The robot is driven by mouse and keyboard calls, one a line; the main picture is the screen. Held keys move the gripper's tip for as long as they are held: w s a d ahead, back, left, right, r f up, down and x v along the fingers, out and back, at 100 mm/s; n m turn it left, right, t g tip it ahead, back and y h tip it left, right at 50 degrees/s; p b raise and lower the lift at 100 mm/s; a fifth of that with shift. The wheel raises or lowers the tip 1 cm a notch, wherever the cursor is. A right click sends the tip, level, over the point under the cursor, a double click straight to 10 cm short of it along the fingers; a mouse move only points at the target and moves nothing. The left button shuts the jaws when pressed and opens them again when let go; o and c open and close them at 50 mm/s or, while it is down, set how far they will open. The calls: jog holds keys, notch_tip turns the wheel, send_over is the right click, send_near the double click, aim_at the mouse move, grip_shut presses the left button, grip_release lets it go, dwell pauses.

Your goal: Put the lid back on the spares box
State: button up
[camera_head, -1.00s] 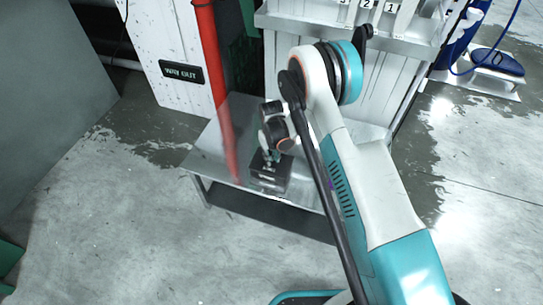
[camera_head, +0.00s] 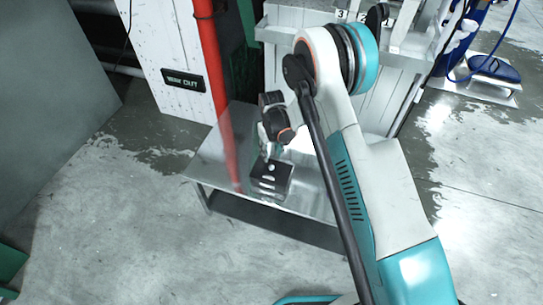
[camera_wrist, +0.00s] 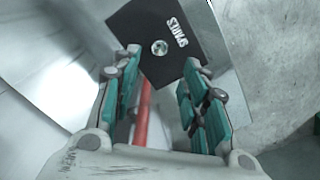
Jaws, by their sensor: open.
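The black lid (camera_wrist: 176,38) with white SPARES lettering and a round metal knob (camera_wrist: 159,47) shows at the top of the wrist view. In the head view the dark spares box (camera_head: 270,187) stands on the metal table with the lid (camera_head: 280,172) on top. The lid looks flat there, but I cannot tell how exactly its edges meet the box. My gripper (camera_head: 268,154) is just above and behind the knob. In the wrist view my gripper (camera_wrist: 162,65) has its fingers apart, with nothing held between them.
The shiny metal table (camera_head: 212,162) has bare room left of the box. A red post (camera_head: 212,60) and a white panel with a WAY OUT sign (camera_head: 184,81) stand behind it. A white cabinet (camera_head: 285,80) is at the back. Wet concrete floor surrounds the table.

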jog(key=s+d+r+m+t, duration=0.1)
jog(key=s+d+r, duration=0.15)
jog(key=r, duration=0.85)
jog(key=s+d+r+t, duration=0.15)
jog(key=d+r, duration=0.25)
jog(key=r, duration=0.6)
jog(key=s+d+r+m+t, duration=0.1)
jog(key=s+d+r, duration=0.25)
jog(key=r, duration=0.75)
jog(key=s+d+r+m+t, duration=0.2)
jog(key=s+d+r, duration=0.4)
jog(key=s+r, duration=0.45)
jog(key=s+d+f+m+t, duration=0.1)
jog(key=s+d, duration=0.2)
jog(key=s, duration=1)
jog(key=shift+d+f+t+p, duration=0.2)
jog(key=shift+f+t+p, duration=0.1)
jog(key=shift+f+t, duration=0.1)
